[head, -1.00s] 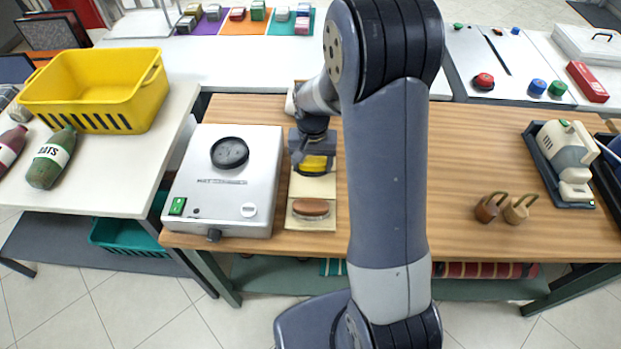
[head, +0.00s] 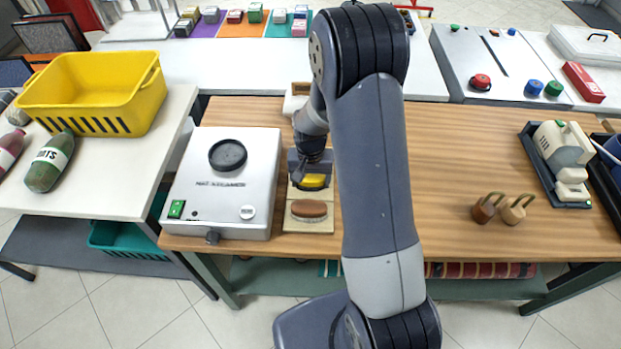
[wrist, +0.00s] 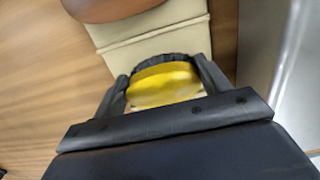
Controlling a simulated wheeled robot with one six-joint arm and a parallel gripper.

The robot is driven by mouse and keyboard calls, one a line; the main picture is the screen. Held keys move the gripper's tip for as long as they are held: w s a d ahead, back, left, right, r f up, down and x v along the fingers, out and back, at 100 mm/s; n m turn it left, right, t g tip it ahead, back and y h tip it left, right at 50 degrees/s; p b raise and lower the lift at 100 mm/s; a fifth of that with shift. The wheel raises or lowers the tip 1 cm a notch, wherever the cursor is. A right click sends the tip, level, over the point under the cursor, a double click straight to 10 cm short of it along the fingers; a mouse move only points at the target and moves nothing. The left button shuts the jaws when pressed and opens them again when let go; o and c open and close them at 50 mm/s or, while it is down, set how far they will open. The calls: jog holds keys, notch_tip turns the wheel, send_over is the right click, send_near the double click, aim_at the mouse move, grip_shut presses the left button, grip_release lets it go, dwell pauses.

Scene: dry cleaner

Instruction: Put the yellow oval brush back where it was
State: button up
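The yellow oval brush (head: 313,181) is between the fingers of my gripper (head: 311,172), over the rear part of a cream board (head: 296,222). In the wrist view both fingers press against the ends of the yellow brush (wrist: 163,84), and a dark edge shows behind it. I cannot tell whether its underside touches the board. A brown oval brush (head: 308,209) lies on the front part of the board, and its edge shows at the top of the wrist view (wrist: 110,8). My gripper hides the back of the board.
A grey-white machine (head: 260,160) with a round black dial stands close left of the board. Two small weights with loops (head: 484,210) and a cream device in a dark tray (head: 562,155) are at the right. The wooden table (head: 450,160) between is clear.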

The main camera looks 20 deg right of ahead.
aim_at(311, 178)
jog(key=o, duration=0.4)
jog(key=shift+c, duration=0.2)
notch_tip(311, 178, up, 12)
jog(key=b, duration=0.1)
jog(key=shift+r, duration=0.2)
